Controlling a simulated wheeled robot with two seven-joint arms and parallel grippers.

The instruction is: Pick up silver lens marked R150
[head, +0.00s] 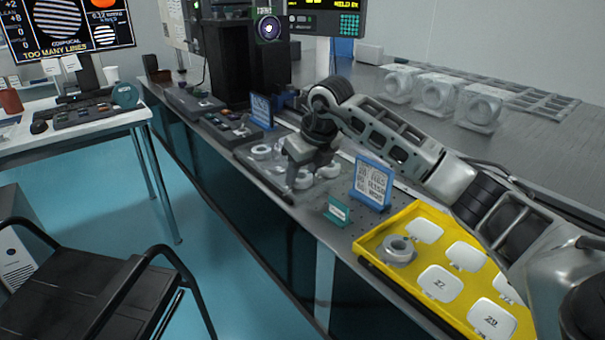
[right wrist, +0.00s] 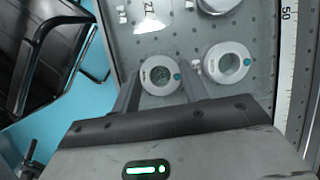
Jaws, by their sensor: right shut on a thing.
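My right gripper (head: 293,186) reaches down over the group of ring-shaped lenses on the optical table. In the right wrist view its two fingers (right wrist: 161,88) stand on either side of a silver ring lens (right wrist: 158,77) with a teal dot and are shut on it. The marking on this lens is too small to read, so I cannot tell if it is R150. The lens also shows beside the fingertips in the head view (head: 303,180). A second ring lens (right wrist: 228,62), also with a teal dot, lies to its right, apart from the fingers. My left gripper is not in view.
A yellow tray (head: 364,247) with white labelled pads and one ring (head: 399,249) stands at the front right. A blue-framed sign (head: 372,183) and a small green sign (head: 338,211) stand between tray and gripper. More rings (head: 261,152) lie behind. The table edge is close.

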